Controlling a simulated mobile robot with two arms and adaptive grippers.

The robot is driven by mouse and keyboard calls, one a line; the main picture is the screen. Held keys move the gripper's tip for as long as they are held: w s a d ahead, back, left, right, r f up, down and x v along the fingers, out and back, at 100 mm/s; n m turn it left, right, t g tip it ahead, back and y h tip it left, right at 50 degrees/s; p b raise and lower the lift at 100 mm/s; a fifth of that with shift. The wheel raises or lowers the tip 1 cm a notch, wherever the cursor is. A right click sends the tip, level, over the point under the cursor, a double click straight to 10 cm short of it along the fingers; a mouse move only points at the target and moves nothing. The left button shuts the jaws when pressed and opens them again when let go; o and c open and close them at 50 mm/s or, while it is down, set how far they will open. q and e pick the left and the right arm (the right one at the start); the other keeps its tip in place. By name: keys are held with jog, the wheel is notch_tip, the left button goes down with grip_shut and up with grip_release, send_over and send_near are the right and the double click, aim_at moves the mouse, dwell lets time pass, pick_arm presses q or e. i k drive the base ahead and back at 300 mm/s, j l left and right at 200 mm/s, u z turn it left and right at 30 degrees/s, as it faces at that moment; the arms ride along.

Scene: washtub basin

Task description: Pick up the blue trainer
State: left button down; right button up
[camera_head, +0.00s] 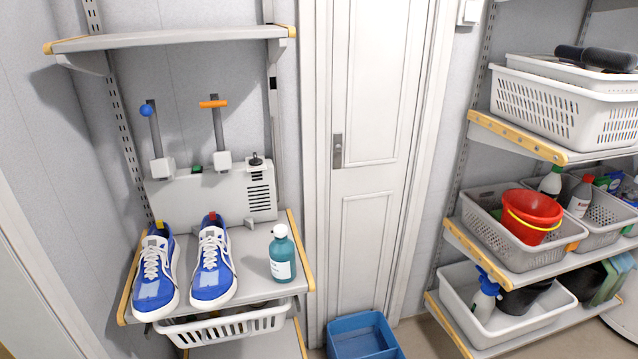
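Two blue trainers with white laces and white toe edges stand side by side on the left shelf, toes towards me. The left trainer (156,272) has a yellow tab at its heel. The right trainer (212,264) has a red tab at its heel. They are close together but apart, and both are upright. Nothing hides them. Neither of my grippers shows in the head view.
A teal bottle (282,255) stands right of the trainers. A grey machine (215,196) with two levers stands behind them. A white basket (222,328) hangs below. A blue tub (358,337) is on the floor before the door (378,150). Shelves with baskets (565,100) stand right.

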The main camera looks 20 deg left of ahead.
aim_at(214, 283)
jog(key=j+u, duration=0.1)
jog(key=u, duration=0.25)
jog(key=k+j+u, duration=0.1)
jog(key=u, duration=0.25)
jog(key=j+u, duration=0.1)
jog(key=u, duration=0.25)
